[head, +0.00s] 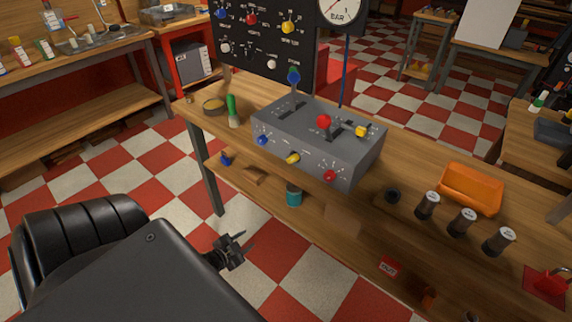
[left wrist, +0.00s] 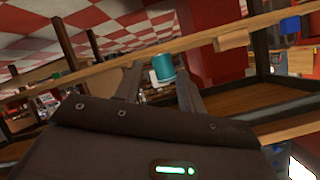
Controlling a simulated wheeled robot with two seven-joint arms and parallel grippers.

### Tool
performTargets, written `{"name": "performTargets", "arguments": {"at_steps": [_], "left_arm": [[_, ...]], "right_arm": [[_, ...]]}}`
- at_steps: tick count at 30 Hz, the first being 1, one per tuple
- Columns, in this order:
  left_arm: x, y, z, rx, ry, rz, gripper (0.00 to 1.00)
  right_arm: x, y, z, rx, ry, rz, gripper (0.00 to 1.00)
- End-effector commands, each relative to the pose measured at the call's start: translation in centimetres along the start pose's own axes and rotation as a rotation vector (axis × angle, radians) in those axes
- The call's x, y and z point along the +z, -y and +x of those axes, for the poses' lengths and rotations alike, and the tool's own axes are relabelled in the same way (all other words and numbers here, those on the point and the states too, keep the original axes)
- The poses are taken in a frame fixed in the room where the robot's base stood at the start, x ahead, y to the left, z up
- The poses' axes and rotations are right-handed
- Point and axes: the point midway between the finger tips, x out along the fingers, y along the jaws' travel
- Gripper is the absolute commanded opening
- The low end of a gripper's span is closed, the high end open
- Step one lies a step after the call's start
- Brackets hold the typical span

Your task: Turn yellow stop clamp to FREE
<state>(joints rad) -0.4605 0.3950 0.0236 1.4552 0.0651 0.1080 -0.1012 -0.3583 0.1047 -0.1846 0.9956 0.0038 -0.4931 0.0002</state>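A grey control box (head: 318,137) sits on the wooden bench in the head view. Its front face has a blue knob (head: 262,140), a yellow knob (head: 292,158) and a red knob (head: 330,175) with small marks around them. Its top has slots with a blue lever (head: 293,76), a red lever (head: 324,121) and a yellow handle (head: 361,131). I cannot read any FREE label or tell which yellow part is the stop clamp. My left gripper (head: 238,248) is low in front of the bench, apart from the box. In the left wrist view its fingers (left wrist: 160,88) are spread and empty.
A dark panel (head: 262,50) with knobs and a gauge (head: 341,8) stands behind the box. A green-handled tool (head: 233,110) is left of it. An orange tray (head: 470,188) and several dark cylinders are right. A teal cup (head: 294,195) is on the lower shelf.

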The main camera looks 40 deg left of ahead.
Motion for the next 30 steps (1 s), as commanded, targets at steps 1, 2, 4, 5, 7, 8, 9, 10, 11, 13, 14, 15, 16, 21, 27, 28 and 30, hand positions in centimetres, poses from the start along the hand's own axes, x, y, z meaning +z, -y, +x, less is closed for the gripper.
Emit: {"name": "performTargets", "arguments": {"at_steps": [1,2,4,5,7,8,9,10,11,13,14,15,16,21,27,28,30], "left_arm": [[-3.8,2.7,0.4,-0.038,-0.134,0.053,0.4],[-6.4,4.2,0.1,-0.058,-0.207,0.082,0.4],[-12.0,6.9,-1.1,-0.097,-0.366,0.144,0.4],[-14.2,7.7,-1.7,-0.108,-0.428,0.168,0.4],[-18.5,8.9,-3.4,-0.13,-0.551,0.215,0.4],[-20.1,9.3,-4.1,-0.137,-0.596,0.232,0.4],[-21.8,9.7,-5.0,-0.145,-0.647,0.252,0.4],[-22.9,9.9,-5.6,-0.149,-0.678,0.263,0.4],[-23.8,10.0,-6.1,-0.152,-0.706,0.273,0.4],[-25.3,10.2,-7.0,-0.158,-0.749,0.288,0.4],[-25.7,10.2,-7.3,-0.159,-0.76,0.292,0.4],[-26.1,10.3,-7.5,-0.161,-0.771,0.295,0.4],[-26.2,10.3,-7.6,-0.161,-0.775,0.297,0.4],[-26.7,10.4,-7.3,-0.162,-0.778,0.297,0.4],[-28.9,10.6,-5.2,-0.163,-0.778,0.296,0.4],[-29.4,10.6,-4.7,-0.164,-0.779,0.296,0.4],[-30.3,10.7,-3.8,-0.163,-0.778,0.296,0.4]], "right_arm": [[-0.9,-0.2,1.0,0.003,-0.01,0.001,0.36],[-1.4,-0.3,1.1,0.005,-0.013,0.001,0.36],[-2.4,-0.5,1.1,0.008,-0.019,0.002,0.36],[-2.7,-0.6,1.1,0.009,-0.021,0.002,0.36],[-3.5,-0.7,1.0,0.011,-0.025,0.002,0.36],[-3.7,-0.8,0.9,0.012,-0.026,0.002,0.36],[-4.0,-0.8,0.8,0.013,-0.028,0.003,0.36],[-4.2,-0.9,0.8,0.014,-0.028,0.003,0.36],[-4.3,-0.9,0.7,0.014,-0.03,0.003,0.36],[-4.6,-0.9,0.6,0.015,-0.031,0.003,0.36],[-4.7,-1.0,0.5,0.015,-0.031,0.003,0.36],[-4.7,-1.0,0.4,0.015,-0.031,0.003,0.36],[-4.7,-1.0,0.4,0.015,-0.031,0.003,0.36],[-4.6,-1.0,0.4,0.016,-0.03,0.003,0.36],[-3.8,-1.2,0.8,0.018,-0.023,0.001,0.36],[-3.7,-1.2,0.8,0.018,-0.023,0.0,0.36],[-3.2,-1.3,1.0,0.02,-0.02,-0.001,0.36]]}}
